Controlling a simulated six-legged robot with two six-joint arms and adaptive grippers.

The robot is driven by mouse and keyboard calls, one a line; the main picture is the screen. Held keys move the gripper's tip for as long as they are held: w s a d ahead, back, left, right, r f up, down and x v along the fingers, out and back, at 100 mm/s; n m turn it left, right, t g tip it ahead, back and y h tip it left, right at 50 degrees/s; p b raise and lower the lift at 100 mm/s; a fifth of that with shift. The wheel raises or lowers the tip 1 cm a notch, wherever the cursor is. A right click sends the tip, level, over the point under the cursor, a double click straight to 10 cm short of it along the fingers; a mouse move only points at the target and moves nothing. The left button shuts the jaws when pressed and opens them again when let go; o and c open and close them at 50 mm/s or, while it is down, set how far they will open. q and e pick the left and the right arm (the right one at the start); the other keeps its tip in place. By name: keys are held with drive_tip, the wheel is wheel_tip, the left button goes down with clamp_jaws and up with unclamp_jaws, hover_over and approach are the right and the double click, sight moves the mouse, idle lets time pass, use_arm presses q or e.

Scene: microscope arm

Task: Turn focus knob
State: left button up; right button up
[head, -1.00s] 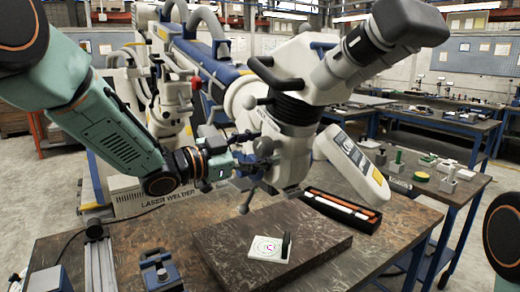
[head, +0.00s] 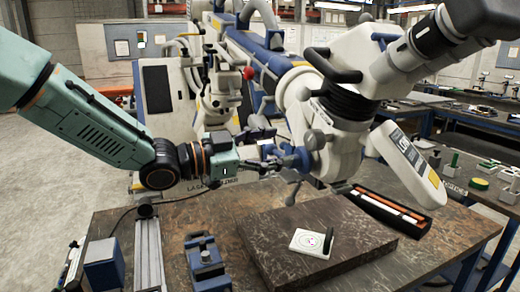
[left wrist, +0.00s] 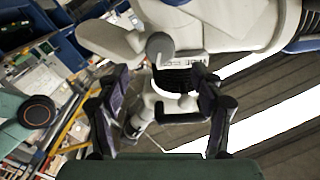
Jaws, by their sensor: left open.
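The microscope head (head: 345,110) is white and grey with a black ribbed collar, and hangs on its arm over the bench. A grey round focus knob (head: 315,140) sits on its lower left side. My left gripper (head: 290,160) is beside this knob, fingers pointing at it. In the left wrist view the two dark fingers (left wrist: 160,76) stand apart, with a grey round knob (left wrist: 160,45) just beyond and between their tips. I see no clear contact. The head view does not show the fingertips clearly. My right gripper is not in view.
Below is a wooden bench (head: 165,225) with a dark slab (head: 270,240) carrying a small white target plate (head: 311,242). A black tray (head: 395,210) with orange-and-white rods lies behind right. A blue vise (head: 206,262) stands front left. A black-handled lever projects at the head's upper left.

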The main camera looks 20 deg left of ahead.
use_arm(q)
drive_tip(key=shift+v, duration=1.5)
drive_tip(key=s+d+f+n+g+y, duration=0.1)
drive_tip(key=s+f+n+y, duration=0.15)
drive_tip(key=f, duration=0.65)
drive_tip(key=s+d+f+n+g+y, duration=0.15)
drive_tip(key=f+n, duration=0.25)
drive_tip(key=f, duration=0.5)
drive_tip(key=s+d+f+n+g+y, duration=0.1)
drive_tip(key=s+f+n+g+y, duration=0.15)
drive_tip(key=f, duration=0.75)
drive_tip(key=s+a+f+n+g+y, duration=0.1)
drive_tip(key=s+f+n+g+y, duration=0.15)
drive_tip(key=s+f, duration=0.55)
drive_tip(key=s+a+f+n+g+y, duration=0.1)
drive_tip(key=s+a+f+g+y, duration=0.2)
drive_tip(key=s, duration=0.9)
drive_tip(key=s+f+n+g+y, duration=0.1)
drive_tip(key=s+f+n+g, duration=0.1)
drive_tip(key=s+f, duration=0.6)
wheel_tip(320, 180, down, 9)
drive_tip(key=s+b, duration=0.1)
drive_tip(key=b, duration=0.9)
drive_tip(key=shift+s+a, duration=0.3)
drive_tip(key=shift+s, duration=0.1)
